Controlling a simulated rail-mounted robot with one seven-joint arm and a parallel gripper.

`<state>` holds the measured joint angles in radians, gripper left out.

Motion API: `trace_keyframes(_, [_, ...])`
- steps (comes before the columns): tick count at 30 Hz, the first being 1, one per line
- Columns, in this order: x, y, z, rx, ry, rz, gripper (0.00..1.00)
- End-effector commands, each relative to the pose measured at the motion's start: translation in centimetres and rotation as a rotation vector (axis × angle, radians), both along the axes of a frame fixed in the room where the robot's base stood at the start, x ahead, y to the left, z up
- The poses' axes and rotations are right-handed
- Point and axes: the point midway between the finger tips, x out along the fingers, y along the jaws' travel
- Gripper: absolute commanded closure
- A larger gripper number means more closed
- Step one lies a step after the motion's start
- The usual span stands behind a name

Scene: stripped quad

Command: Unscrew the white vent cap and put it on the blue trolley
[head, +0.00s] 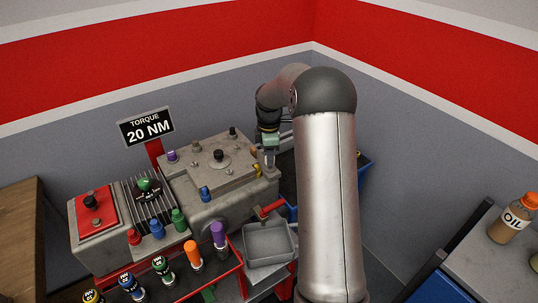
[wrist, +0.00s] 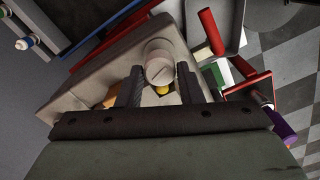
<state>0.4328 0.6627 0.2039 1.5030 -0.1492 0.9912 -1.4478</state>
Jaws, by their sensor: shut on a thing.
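The white vent cap (wrist: 160,66), a pale round piece with a slot line across it, sits between my gripper's two dark fingers in the wrist view. My gripper (wrist: 158,84) is shut on it, over the end of the grey gearbox (wrist: 105,70). Whether the cap is still seated in the housing cannot be told. In the head view my gripper (head: 268,158) points down at the gearbox's right end (head: 235,190), and the cap is not clearly visible there. The blue trolley (head: 364,172) shows behind my arm, which hides most of its dark top.
A grey tray (head: 268,243) and a red handle stand in front of the gearbox. Several coloured-handled tools (head: 193,252) stand along the front. An oil bottle (head: 513,217) is on the right bench. A torque sign (head: 146,127) is behind the gearbox.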

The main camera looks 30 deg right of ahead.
Motion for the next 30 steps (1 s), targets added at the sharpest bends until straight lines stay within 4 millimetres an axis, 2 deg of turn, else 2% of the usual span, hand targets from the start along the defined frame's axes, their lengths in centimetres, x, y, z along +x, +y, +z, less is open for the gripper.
trace_keyframes(4, [0.0, 0.0, 0.7, 0.0, -0.001, 0.0, 0.96])
trace_keyframes(17, [0.0, 0.0, 1.1, 0.0, -0.001, 0.0, 0.96])
trace_keyframes(27, [0.0, 0.0, 4.4, 0.0, -0.001, 0.0, 0.96])
trace_keyframes(30, [0.0, 0.0, 4.9, 0.0, -0.001, 0.0, 0.96])
